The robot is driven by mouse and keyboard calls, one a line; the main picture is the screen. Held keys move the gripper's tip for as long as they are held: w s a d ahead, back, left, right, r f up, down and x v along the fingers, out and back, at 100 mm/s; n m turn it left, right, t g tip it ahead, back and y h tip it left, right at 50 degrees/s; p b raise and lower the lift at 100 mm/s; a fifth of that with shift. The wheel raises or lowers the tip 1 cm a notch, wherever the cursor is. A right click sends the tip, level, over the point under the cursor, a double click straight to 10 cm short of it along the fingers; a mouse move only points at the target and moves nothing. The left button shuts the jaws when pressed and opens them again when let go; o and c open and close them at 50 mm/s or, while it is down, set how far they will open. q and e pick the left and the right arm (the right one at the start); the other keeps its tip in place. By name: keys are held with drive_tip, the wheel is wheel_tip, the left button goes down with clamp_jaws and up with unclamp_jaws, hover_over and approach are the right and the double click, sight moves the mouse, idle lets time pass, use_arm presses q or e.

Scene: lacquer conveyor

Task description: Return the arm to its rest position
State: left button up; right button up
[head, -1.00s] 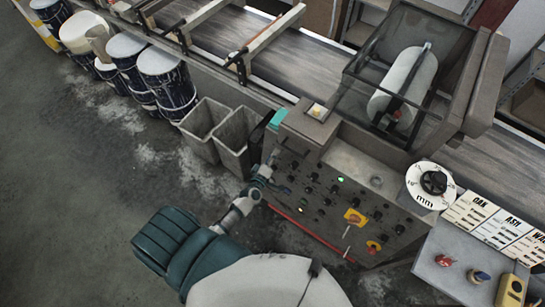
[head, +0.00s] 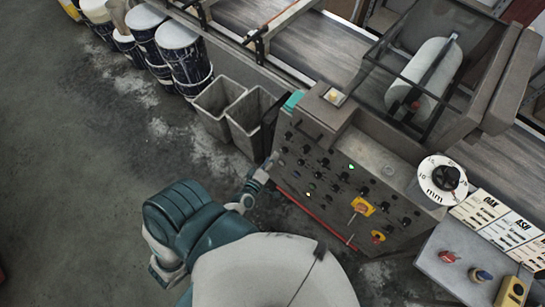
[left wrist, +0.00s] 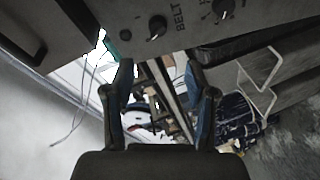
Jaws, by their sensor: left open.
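My left arm (head: 195,222), teal and white, reaches up from the bottom of the head view. My left gripper (head: 265,168) is small there, at the left edge of the grey control panel (head: 325,190), and partly hard to make out. In the left wrist view the two dark fingers (left wrist: 160,105) stand apart with nothing held between them. The panel's face with knobs and the word BELT (left wrist: 135,25) shows above the fingers. I cannot tell whether the gripper touches the panel. My right gripper is not in view.
Two grey bins (head: 222,105) stand left of the panel, close to the left gripper. Several paint-stained drums (head: 184,55) stand beyond them. The conveyor (head: 275,35) runs behind. A thickness dial (head: 442,180) is at the right. The floor at left (head: 70,180) is clear.

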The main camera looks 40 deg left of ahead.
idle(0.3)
use_arm(q)
drive_tip(key=s+d+f+m+g+h, duration=0.1)
drive_tip(key=s+d+f+m+g, duration=0.2)
drive_tip(key=f, duration=0.5)
drive_tip(key=s+f+m+g+h, duration=0.1)
drive_tip(key=s+f+m+g, duration=0.2)
drive_tip(key=f, duration=0.5)
drive_tip(key=s+d+f+m+g+h, duration=0.1)
drive_tip(key=s+d+f+m, duration=0.15)
drive_tip(key=s+f, duration=0.4)
drive_tip(key=s+f+m+g, duration=0.4)
drive_tip(key=s+f, duration=0.3)
drive_tip(key=s, duration=0.4)
drive_tip(key=s+f+m+g+y, duration=0.1)
drive_tip(key=s+f+m+g, duration=0.3)
drive_tip(key=s+f, duration=0.4)
drive_tip(key=s+a, duration=0.1)
drive_tip(key=s, duration=0.1)
drive_tip(key=shift+s+f+m, duration=0.15)
drive_tip(key=shift+s+m, duration=0.2)
drive_tip(key=shift+s, duration=0.05)
